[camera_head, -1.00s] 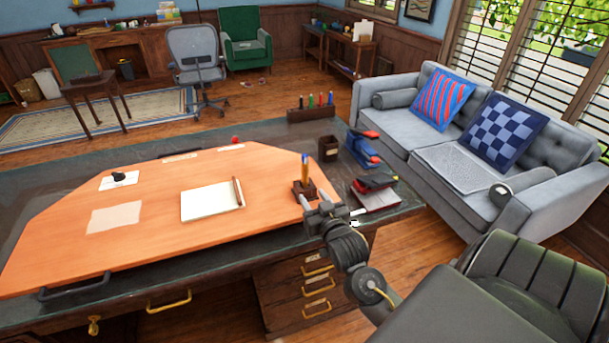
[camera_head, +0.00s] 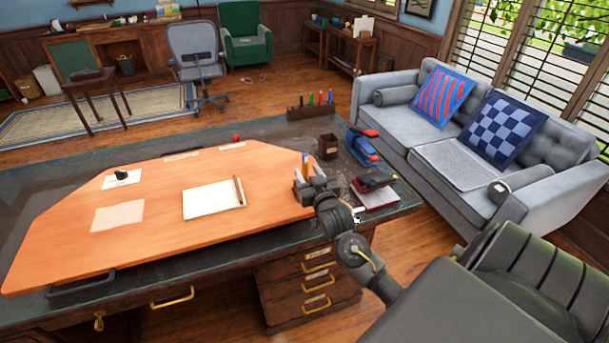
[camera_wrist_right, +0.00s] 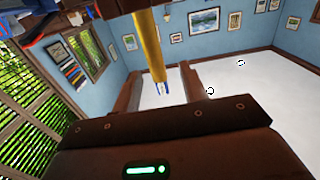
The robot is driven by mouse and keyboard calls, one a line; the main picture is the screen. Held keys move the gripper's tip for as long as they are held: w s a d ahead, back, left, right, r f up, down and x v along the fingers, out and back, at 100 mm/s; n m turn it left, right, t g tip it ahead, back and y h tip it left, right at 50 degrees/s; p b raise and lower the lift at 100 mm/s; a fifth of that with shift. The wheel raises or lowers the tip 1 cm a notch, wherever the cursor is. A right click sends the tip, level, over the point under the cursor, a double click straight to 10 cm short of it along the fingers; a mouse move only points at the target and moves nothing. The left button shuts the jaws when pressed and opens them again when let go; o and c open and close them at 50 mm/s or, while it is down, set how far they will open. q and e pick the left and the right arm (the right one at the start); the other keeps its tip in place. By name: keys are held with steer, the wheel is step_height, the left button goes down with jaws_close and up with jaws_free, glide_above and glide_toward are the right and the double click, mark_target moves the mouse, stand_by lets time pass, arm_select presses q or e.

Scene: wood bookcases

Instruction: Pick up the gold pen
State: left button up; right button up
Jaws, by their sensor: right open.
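The gold pen (camera_head: 304,161) stands upright at the right end of the orange desk board, with a blue upper end. In the right wrist view the pen (camera_wrist_right: 150,42) is a gold shaft with a blue and white end, lying between the two fingers. My right gripper (camera_head: 306,181) is at the pen and open; the wrist view shows its fingers (camera_wrist_right: 160,75) apart, with a gap to the pen. The dark wood pen holder is mostly hidden behind the gripper in the head view; a brown block (camera_wrist_right: 118,6) shows at the pen's base in the wrist view. My left gripper is out of view.
A small wooden cup (camera_head: 327,146), a blue stapler (camera_head: 362,150) and a black-and-red item on a book (camera_head: 374,196) sit right of the gripper. A notepad with a pencil (camera_head: 213,200) lies on the board. A marker rack (camera_head: 313,111) stands at the back edge.

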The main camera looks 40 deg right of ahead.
mark_target(306, 163)
steer(key=x, duration=0.4)
steer(key=shift+s+d+r+p, duration=0.1)
steer(key=shift+d+p, duration=0.05)
steer(key=shift+p, duration=0.25)
jaws_close()
steer(key=shift+r+b, duration=0.45)
steer(key=shift+r, duration=0.4)
steer(key=s+a+r, duration=0.6)
steer(key=a+r, duration=0.5)
steer(key=a, duration=0.1)
steer(key=shift+a+r+b, duration=0.15)
steer(key=shift+a+b, duration=0.15)
steer(key=shift+a, duration=0.1)
